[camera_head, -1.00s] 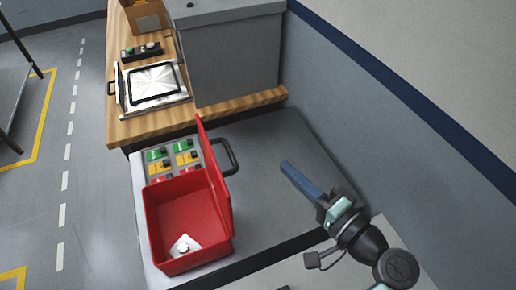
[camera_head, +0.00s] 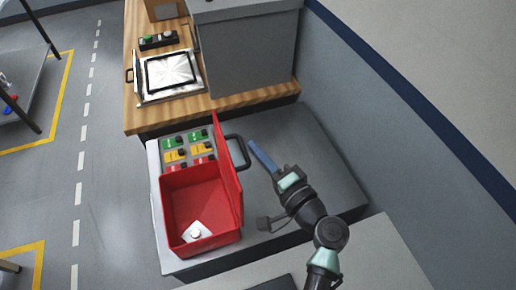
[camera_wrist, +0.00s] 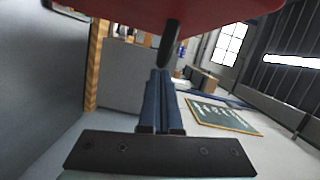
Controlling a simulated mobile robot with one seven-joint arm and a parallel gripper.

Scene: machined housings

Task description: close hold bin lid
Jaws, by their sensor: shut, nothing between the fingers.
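The red hold bin (camera_head: 200,236) stands on the grey bench at its front left. Its red lid (camera_head: 227,168) is open, standing up along the bin's right side, with a dark loop handle (camera_head: 238,152) on its outer face. A white part with a round knob (camera_head: 195,233) lies inside the bin. My gripper (camera_head: 252,146) is shut and empty, its blue fingers just right of the lid handle. In the wrist view my shut fingers (camera_wrist: 158,78) point up toward the red lid (camera_wrist: 170,12) and the dark handle (camera_wrist: 170,42); contact cannot be told.
Several green, yellow and red blocks (camera_head: 175,154) sit on a panel behind the bin. A grey cabinet (camera_head: 248,55), a metal-lidded fixture (camera_head: 170,75) and a button box (camera_head: 158,40) stand on the wooden bench. The bench right of my gripper is clear up to the wall.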

